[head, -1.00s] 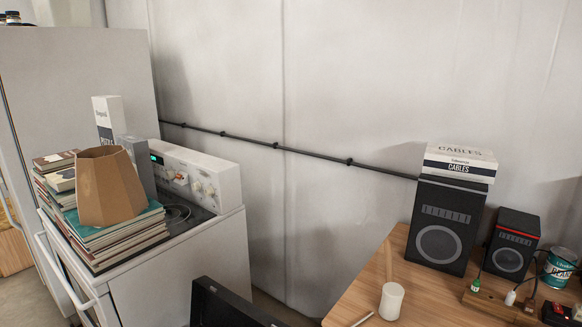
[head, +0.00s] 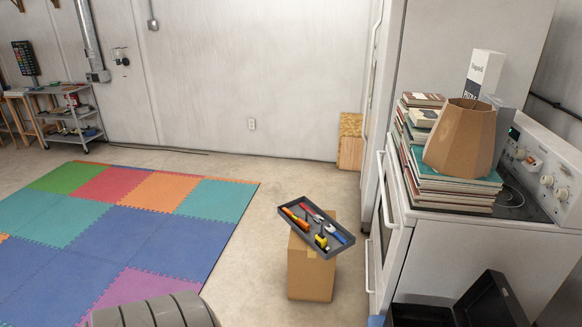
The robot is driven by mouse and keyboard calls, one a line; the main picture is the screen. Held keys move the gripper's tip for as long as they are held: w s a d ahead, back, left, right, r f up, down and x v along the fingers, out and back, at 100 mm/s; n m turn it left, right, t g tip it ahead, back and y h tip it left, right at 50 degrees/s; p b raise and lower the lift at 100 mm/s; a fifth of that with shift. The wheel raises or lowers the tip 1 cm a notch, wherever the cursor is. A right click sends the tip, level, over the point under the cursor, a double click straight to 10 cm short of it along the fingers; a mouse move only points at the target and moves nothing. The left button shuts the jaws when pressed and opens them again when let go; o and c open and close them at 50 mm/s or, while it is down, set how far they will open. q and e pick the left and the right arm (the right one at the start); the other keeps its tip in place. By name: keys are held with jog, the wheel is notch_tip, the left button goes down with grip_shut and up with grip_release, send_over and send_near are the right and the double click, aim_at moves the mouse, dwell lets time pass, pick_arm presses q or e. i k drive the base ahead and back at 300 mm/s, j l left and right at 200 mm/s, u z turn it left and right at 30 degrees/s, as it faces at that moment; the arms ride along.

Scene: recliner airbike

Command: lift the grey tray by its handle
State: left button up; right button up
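The grey tray (head: 331,250) rests on top of a cardboard box (head: 312,275) on the floor, right of the picture's middle. It sits turned at an angle, with its corners reaching past the box top. Several tools lie in it, among them a red-handled tool (head: 311,211), an orange one (head: 294,217), a blue-handled one (head: 336,233) and a small yellow item (head: 321,241). I cannot make out the tray's handle at this size. Neither of my grippers shows in the head view.
A white stove (head: 398,245) stacked with books (head: 450,185) stands close right of the box. A black open case (head: 490,305) is at lower right and a tire (head: 155,312) at lower left. Coloured foam mats (head: 130,235) cover the left floor. Concrete floor lies between mats and box.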

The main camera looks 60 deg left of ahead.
aim_at(336, 246)
jog(key=u, duration=1.6)
jog(key=i+j+z, duration=0.1)
jog(key=z, duration=0.35)
jog(key=i+j+z, duration=0.25)
jog(key=z, duration=0.2)
jog(key=i+j+z, duration=0.1)
jog(key=z, duration=0.35)
jog(key=j, duration=0.1)
